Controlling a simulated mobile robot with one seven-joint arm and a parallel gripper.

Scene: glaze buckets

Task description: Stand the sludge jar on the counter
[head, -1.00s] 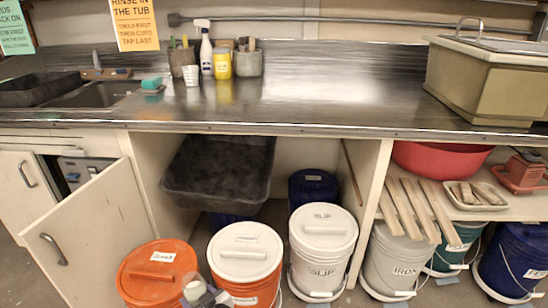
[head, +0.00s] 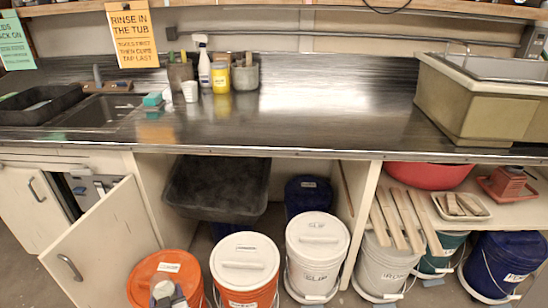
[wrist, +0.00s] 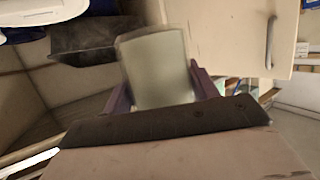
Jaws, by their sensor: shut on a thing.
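A pale grey-green jar (wrist: 157,68), which I take to be the sludge jar, is held in my gripper (wrist: 163,95) in the wrist view. The purple fingers are shut on its two sides, and it looks slightly tilted there. No lettering on it can be read. In the head view the jar (head: 163,290) and my gripper (head: 178,298) show small at the bottom edge, in front of the orange bucket and well below the counter top. The dark metal counter (head: 330,120) runs across the head view, with a broad bare stretch in its middle.
A yellow jar (head: 221,77), a spray bottle (head: 204,68), a white cup (head: 190,91) and tool pots stand at the counter's back left. A large beige tub (head: 465,100) fills its right end. Below are an open cabinet door (head: 100,245), a black tub (head: 215,190) and several buckets.

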